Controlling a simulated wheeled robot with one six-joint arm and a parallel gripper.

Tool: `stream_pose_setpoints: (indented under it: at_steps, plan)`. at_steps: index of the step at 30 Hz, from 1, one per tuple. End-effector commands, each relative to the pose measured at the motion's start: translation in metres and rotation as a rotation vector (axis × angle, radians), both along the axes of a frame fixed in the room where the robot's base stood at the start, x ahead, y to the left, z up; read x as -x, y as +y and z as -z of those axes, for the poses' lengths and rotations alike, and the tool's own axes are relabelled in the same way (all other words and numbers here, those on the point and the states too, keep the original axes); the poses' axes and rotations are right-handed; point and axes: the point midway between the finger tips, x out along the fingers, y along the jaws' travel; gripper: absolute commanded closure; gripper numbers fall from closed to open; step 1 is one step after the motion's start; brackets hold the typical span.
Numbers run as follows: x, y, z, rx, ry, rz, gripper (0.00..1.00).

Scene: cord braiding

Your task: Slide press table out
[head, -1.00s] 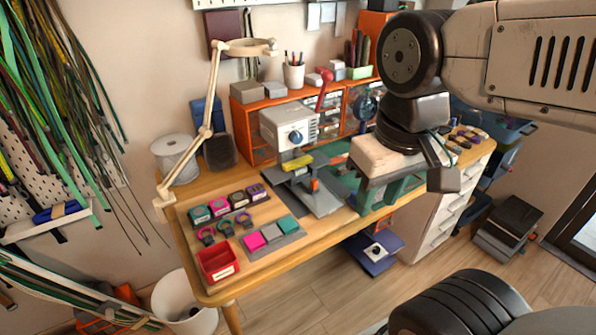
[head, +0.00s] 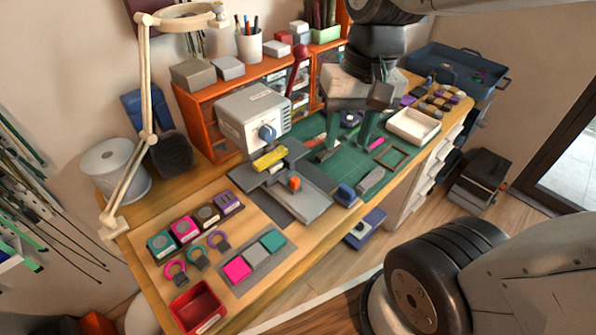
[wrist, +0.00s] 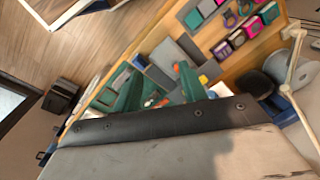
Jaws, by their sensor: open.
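The press (head: 253,122) is a grey box with a blue knob, standing on the wooden workbench. Below it, a yellow piece (head: 269,158) sits above the flat grey press table (head: 303,205), which has an orange knob (head: 294,183) on top. My gripper (head: 346,148) is to the right of the press, over the green cutting mat. Its two green fingers point down, apart and with nothing between them. The gripper does not appear to touch the press table.
A white tray (head: 413,126) lies right of my gripper. Color swatches (head: 255,258) and a red bin (head: 198,308) stand at the front left. An orange drawer rack is behind the press.

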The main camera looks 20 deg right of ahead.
Motion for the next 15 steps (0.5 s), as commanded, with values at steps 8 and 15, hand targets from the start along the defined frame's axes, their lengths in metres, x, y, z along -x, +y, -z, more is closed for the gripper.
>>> stream_pose_setpoints:
  at_steps: [8,15]
  plan:
    - [-0.067,0.003,0.042,-0.103,0.123,0.302,0.58]
    - [-0.120,-0.002,0.094,-0.168,0.232,0.584,0.58]
